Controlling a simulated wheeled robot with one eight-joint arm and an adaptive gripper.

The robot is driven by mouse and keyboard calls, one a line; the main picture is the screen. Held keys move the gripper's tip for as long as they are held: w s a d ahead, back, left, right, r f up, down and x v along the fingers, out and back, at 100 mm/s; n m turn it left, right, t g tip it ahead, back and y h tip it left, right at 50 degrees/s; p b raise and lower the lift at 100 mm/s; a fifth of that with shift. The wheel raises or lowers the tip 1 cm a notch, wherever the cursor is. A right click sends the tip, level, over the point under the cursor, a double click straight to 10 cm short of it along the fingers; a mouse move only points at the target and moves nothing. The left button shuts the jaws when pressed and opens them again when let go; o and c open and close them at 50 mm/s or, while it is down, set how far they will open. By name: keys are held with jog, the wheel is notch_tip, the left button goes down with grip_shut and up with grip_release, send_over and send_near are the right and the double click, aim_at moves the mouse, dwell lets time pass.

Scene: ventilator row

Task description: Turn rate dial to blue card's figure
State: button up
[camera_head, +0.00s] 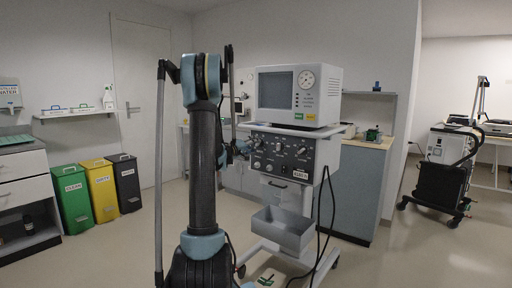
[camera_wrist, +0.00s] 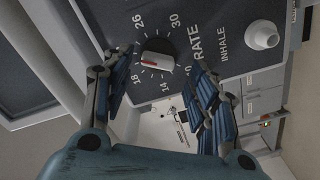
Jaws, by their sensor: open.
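The rate dial (camera_wrist: 157,56) is a round dark knob with a pale face and a red-tipped pointer mark. The mark points left in the wrist view, near 18 on the printed scale; part of the scale is hard to read. My gripper (camera_wrist: 162,60) is open, one finger to each side of the dial. I cannot tell whether either finger touches it. In the head view the ventilator (camera_head: 292,150) stands at centre with several knobs on its front panel, and my arm hides part of its left side. I cannot make out a blue card.
An INHALE port (camera_wrist: 262,35) sticks out beside the dial. A grey tray (camera_head: 283,230) and hanging cables are low on the ventilator's stand. Green, yellow and dark bins (camera_head: 102,190) stand at left. A blue-grey cabinet (camera_head: 352,190) is behind at right. Open floor lies at front right.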

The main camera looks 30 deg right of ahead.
jog(key=shift+x, duration=1.65)
jog(key=c, duration=1.1)
